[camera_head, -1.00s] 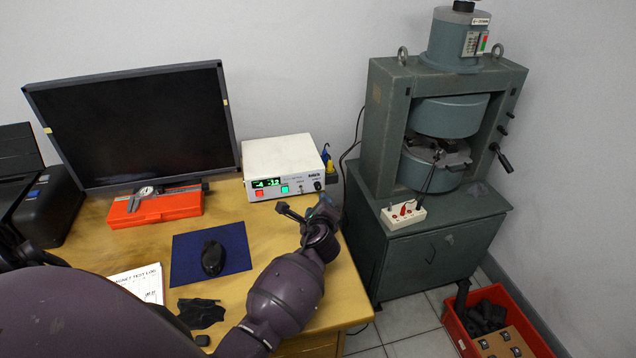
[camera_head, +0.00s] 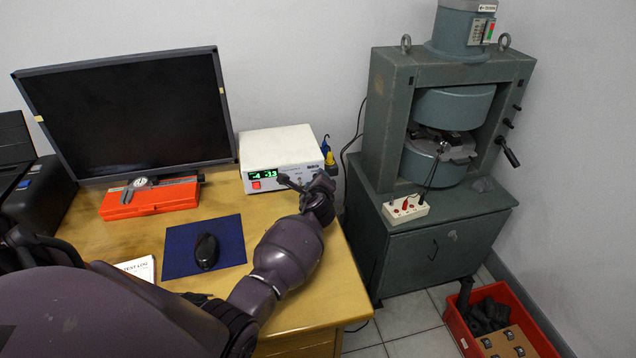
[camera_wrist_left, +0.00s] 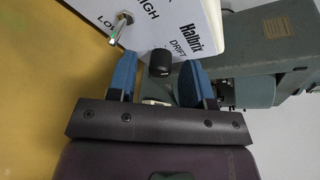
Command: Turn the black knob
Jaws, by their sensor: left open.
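The black knob (camera_wrist_left: 160,63) sits on the white front panel of the meter box, beside the word DRIFT, in the left wrist view. My left gripper (camera_wrist_left: 158,78) is open there, with one blue finger on each side of the knob's line; I cannot tell whether either finger touches it. In the head view the white meter box (camera_head: 275,147) stands on the desk with a lit green display. My left gripper (camera_head: 308,183) is in front of the box's right end and hides the knob. My right gripper is not seen.
A metal toggle switch (camera_wrist_left: 121,28) is near the knob. A yellow and blue item (camera_head: 328,157) stands right of the box. The orange case (camera_head: 150,200), monitor (camera_head: 125,115) and blue mat (camera_head: 190,262) are to the left. The green magnet machine (camera_head: 440,140) stands at right.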

